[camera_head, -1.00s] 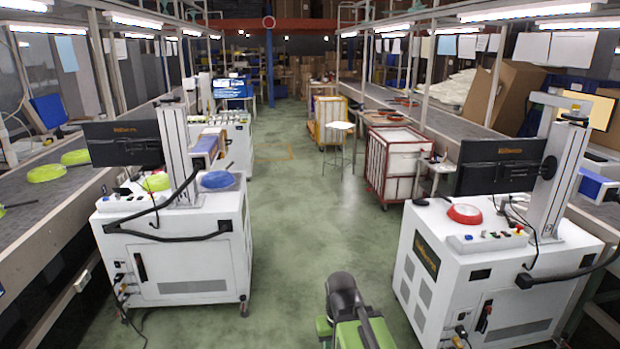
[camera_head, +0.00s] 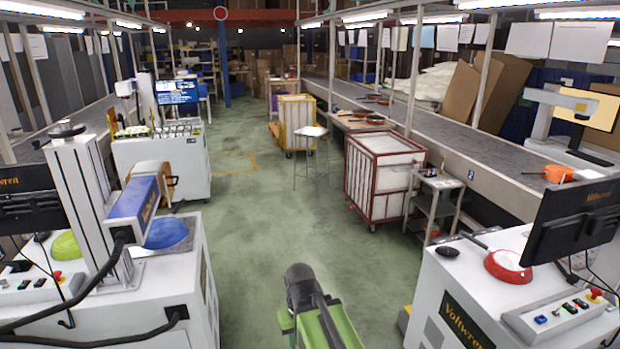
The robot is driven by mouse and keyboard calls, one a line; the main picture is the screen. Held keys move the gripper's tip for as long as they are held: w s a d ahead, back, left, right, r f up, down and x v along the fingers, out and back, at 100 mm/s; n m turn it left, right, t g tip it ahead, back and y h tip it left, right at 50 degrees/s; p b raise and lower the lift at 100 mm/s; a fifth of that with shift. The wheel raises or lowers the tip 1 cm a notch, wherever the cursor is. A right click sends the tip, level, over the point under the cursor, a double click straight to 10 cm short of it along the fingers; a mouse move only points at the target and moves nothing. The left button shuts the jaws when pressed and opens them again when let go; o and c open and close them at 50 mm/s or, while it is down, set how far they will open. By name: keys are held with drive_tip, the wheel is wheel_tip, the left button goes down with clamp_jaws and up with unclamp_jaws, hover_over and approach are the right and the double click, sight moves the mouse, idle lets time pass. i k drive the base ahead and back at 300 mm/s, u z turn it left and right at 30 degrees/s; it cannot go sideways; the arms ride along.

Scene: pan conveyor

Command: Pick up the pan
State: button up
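Several pans are in view, and I cannot tell which one is meant. A red pan (camera_head: 508,266) lies on the white machine at the right, beside its monitor. A green pan (camera_head: 66,246) sits behind that machine's column, mostly hidden. An orange pan-like thing (camera_head: 558,173) is on the right conveyor. My green and black arm shows at the bottom centre, well apart from all the pans. No gripper fingers show.
The right machine (camera_head: 452,280) and the left machine (camera_head: 205,290) flank a clear green floor aisle (camera_head: 262,215). A red-framed cart (camera_head: 382,178) and a small grey side table (camera_head: 440,185) stand along the right conveyor (camera_head: 450,130). A stool (camera_head: 313,133) stands farther back.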

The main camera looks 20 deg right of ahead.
sight(502, 265)
drive_tip(key=z, duration=0.25)
drive_tip(key=i, duration=2.1)
drive_tip(key=z, duration=0.45)
drive_tip(key=i, duration=1.5)
drive_tip(key=z, duration=0.2)
